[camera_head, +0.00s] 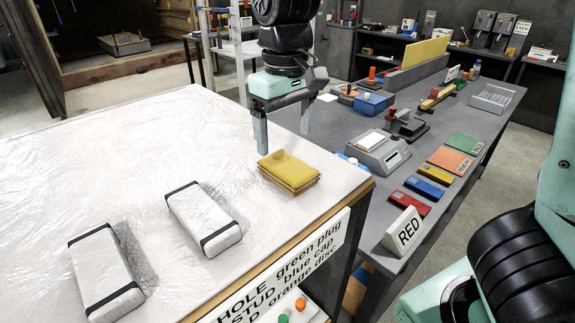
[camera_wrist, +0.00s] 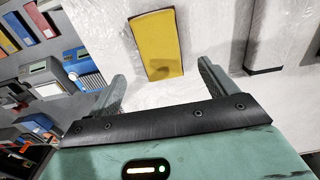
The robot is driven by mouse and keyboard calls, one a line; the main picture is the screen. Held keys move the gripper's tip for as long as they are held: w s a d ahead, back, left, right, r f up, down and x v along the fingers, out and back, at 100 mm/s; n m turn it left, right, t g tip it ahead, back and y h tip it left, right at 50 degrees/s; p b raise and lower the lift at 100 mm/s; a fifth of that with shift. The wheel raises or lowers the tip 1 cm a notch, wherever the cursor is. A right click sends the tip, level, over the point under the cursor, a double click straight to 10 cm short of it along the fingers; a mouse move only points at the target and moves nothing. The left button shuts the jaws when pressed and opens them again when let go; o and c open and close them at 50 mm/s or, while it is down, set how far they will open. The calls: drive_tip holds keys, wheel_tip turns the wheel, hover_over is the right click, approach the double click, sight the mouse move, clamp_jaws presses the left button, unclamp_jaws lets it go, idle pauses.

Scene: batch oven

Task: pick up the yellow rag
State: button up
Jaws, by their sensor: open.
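The yellow rag (camera_head: 288,168) lies folded in a flat stack near the right edge of the plastic-covered table (camera_head: 120,140). In the wrist view the yellow rag (camera_wrist: 158,45) lies ahead of my gripper, in line with the gap between the fingers. My gripper (camera_head: 284,140) is open and empty, with its fingers pointing down just behind the rag in the head view. Its two fingers also show in the wrist view (camera_wrist: 162,85), spread apart. The fingers appear apart from the rag; their exact height above the table is hard to tell.
Two white bundles with black straps, one (camera_head: 203,218) nearer the rag and one (camera_head: 105,272) at the front left, lie on the table.

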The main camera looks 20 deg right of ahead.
sight(288, 165)
drive_tip(key=shift+s+f+p, duration=0.2)
drive_tip(key=shift+f+p, duration=0.2)
drive_tip(key=shift+f, duration=1.15)
drive_tip(key=shift+s+f+p, duration=0.15)
drive_tip(key=shift+f+p, duration=0.25)
drive_tip(key=shift+f, duration=1.1)
drive_tip(key=c, duration=1.1)
